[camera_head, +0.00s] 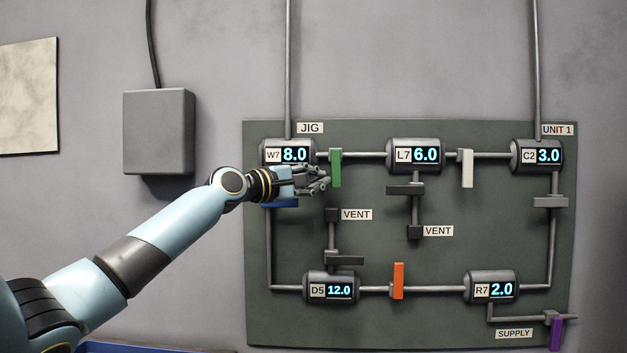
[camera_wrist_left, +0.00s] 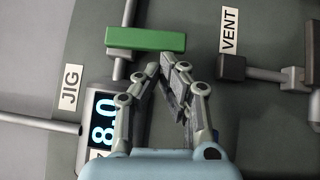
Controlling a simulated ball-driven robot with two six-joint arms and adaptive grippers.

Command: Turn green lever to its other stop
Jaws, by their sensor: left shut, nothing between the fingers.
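The green lever (camera_head: 335,168) hangs down across the pipe between the W7 tank (camera_head: 271,156), reading 8.0, and the L7 tank (camera_head: 414,148), reading 6.0. It stands crosswise to that pipe. In the left wrist view the green lever (camera_wrist_left: 146,39) lies just beyond the fingertips. My left gripper (camera_head: 325,182) is shut and empty, just left of the lever's lower part. In the left wrist view its fingertips (camera_wrist_left: 160,68) are close to the lever; I cannot tell whether they touch it. My right gripper is not in view.
A blue lever (camera_head: 280,203) sits partly behind my left gripper. A white lever (camera_head: 466,168), an orange lever (camera_head: 398,281) and a purple lever (camera_head: 556,333) are on other pipes. A VENT end (camera_head: 332,214) is below the green lever. A grey box (camera_head: 158,132) is on the wall.

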